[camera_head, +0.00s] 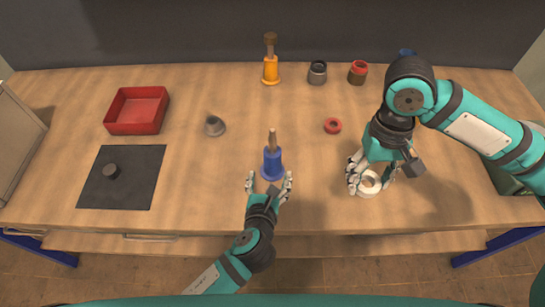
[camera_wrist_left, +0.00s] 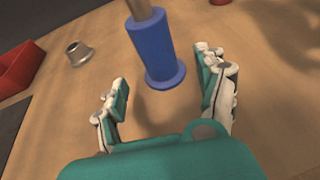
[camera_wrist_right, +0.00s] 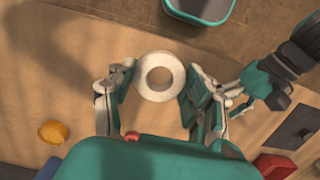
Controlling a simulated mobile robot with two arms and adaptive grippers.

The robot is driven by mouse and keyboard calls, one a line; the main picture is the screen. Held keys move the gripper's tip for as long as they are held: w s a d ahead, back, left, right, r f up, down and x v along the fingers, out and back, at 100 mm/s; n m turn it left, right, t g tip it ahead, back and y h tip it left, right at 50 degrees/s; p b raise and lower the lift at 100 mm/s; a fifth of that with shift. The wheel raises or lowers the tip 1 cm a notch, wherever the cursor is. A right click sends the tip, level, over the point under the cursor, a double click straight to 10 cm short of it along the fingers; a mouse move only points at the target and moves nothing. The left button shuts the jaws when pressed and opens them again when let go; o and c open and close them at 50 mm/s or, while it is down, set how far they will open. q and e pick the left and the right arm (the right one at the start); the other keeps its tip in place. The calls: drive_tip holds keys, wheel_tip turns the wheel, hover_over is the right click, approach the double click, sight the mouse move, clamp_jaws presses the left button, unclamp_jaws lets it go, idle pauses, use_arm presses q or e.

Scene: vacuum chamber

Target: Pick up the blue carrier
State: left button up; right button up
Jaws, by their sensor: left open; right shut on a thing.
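The blue carrier (camera_head: 272,165), a blue cylinder with a flared base and a brown rod out of its top, stands upright on the table in the middle. It also shows in the left wrist view (camera_wrist_left: 154,47). My left gripper (camera_head: 270,183) is open and empty at its near side, with a finger to either side of its base; I see no clear contact. My right gripper (camera_head: 371,182) is shut on a white ring (camera_head: 366,192) at the right front of the table. In the right wrist view the ring (camera_wrist_right: 160,56) is between the fingers.
A red tray (camera_head: 137,128) and a black mat (camera_head: 130,188) with a dark cylinder are left. A grey flanged piece (camera_head: 214,127) and red ring (camera_head: 333,125) flank the carrier. An orange carrier (camera_head: 271,73) and two jars (camera_head: 317,73) stand behind. A dark green bin (camera_head: 505,180) is far right.

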sight(271, 170)
use_arm(q)
drive_tip(key=shift+x, duration=3.15)
drive_tip(key=shift+s, duration=0.2)
drive_tip(key=c, duration=0.4)
drive_tip(key=shift+a, duration=0.1)
clamp_jaws()
drive_tip(key=shift+w, duration=0.1)
